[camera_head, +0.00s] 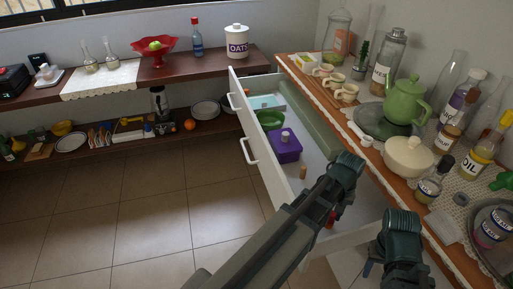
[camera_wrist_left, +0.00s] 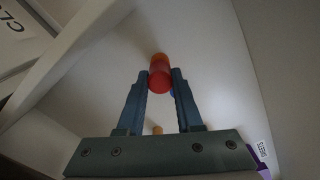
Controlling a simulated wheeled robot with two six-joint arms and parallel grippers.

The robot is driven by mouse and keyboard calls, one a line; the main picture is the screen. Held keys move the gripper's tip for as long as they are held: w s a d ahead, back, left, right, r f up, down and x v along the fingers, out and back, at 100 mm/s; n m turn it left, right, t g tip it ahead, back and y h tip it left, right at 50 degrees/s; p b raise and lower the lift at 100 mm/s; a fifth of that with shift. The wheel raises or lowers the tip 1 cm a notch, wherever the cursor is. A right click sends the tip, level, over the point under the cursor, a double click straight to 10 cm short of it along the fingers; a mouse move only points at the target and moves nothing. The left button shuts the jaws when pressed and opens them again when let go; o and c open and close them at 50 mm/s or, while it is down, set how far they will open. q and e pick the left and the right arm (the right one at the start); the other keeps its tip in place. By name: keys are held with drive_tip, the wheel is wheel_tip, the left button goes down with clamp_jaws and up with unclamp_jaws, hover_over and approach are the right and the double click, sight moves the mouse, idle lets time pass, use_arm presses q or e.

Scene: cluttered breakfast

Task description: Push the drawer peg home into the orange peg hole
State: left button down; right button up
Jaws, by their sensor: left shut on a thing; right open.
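The drawer (camera_head: 258,165) at the counter stands pulled open. My left gripper (camera_head: 333,214) is inside its near end, mostly hidden by my arm in the head view. In the left wrist view my left gripper (camera_wrist_left: 160,82) is shut on the red peg (camera_wrist_left: 159,76). My right gripper (camera_head: 371,266) is open and empty at the lower right, apart from the drawer.
In the drawer are a purple box (camera_head: 286,148), a green bowl (camera_head: 270,119) and a small tan cylinder (camera_head: 303,172). A cream pot (camera_head: 408,158), a green teapot (camera_head: 406,101) and several jars crowd the counter. The tiled floor (camera_head: 150,225) at left is clear.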

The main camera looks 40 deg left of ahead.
sight(333, 213)
use_arm(q)
drive_tip(key=shift+f+b, duration=0.45)
drive_tip(key=shift+f, duration=0.05)
idle(0.3)
drive_tip(key=c, duration=0.5)
unclamp_jaws()
drive_tip(key=shift+c, duration=1.3)
drive_tip(key=shift+r, duration=0.2)
wheel_tip(333, 213, up, 7)
drive_tip(key=p, duration=0.7)
drive_tip(key=shift+f, duration=0.1)
